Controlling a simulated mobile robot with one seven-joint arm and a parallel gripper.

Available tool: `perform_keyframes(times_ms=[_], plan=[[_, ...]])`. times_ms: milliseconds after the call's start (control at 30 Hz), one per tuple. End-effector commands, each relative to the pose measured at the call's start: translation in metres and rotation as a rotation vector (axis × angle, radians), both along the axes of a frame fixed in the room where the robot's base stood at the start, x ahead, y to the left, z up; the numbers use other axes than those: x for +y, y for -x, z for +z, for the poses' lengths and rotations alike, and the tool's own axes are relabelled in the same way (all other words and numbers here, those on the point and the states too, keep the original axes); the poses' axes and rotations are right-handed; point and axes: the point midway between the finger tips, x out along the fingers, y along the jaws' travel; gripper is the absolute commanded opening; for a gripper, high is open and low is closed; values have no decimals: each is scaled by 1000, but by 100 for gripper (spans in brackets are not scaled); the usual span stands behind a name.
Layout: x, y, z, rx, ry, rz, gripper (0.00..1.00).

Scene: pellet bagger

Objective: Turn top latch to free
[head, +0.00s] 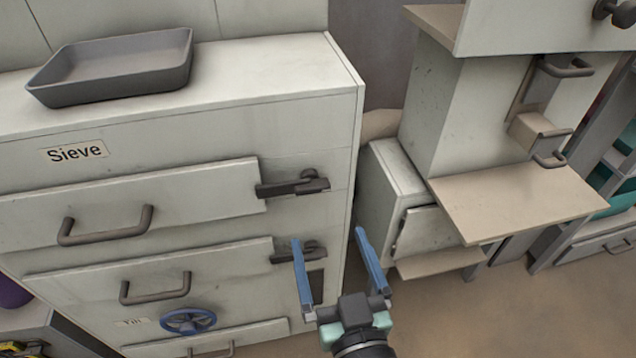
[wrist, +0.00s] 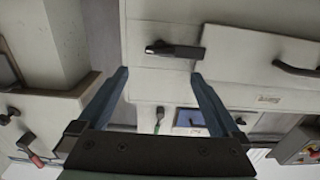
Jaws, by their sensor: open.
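The top latch (head: 293,186) is a dark bar on a pivot at the right end of the upper drawer (head: 130,207). It lies roughly level, its bar reaching over the drawer's edge. My gripper (head: 328,238) is open and empty, its blue fingers below and to the right of the top latch in the head view. The left finger overlaps the lower latch (head: 287,254) and partly hides it. The wrist view looks upside down; a dark latch (wrist: 175,50), apparently the top one, shows beyond the fingertips, with clear space between.
A grey tray (head: 112,67) sits on the cabinet top, above the Sieve label (head: 75,152). The lower drawer (head: 150,283) has a handle, with a blue handwheel (head: 188,321) below it. A column with a protruding beige shelf (head: 515,202) stands to the right. Floor shows between.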

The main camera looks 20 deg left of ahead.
Motion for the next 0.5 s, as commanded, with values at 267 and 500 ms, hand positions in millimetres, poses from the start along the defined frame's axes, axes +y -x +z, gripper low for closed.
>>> perform_keyframes(times_ms=[267,500], plan=[[32,-46,3,-3,-3,2,100],[53,-78,2,-1,-2,1,100]])
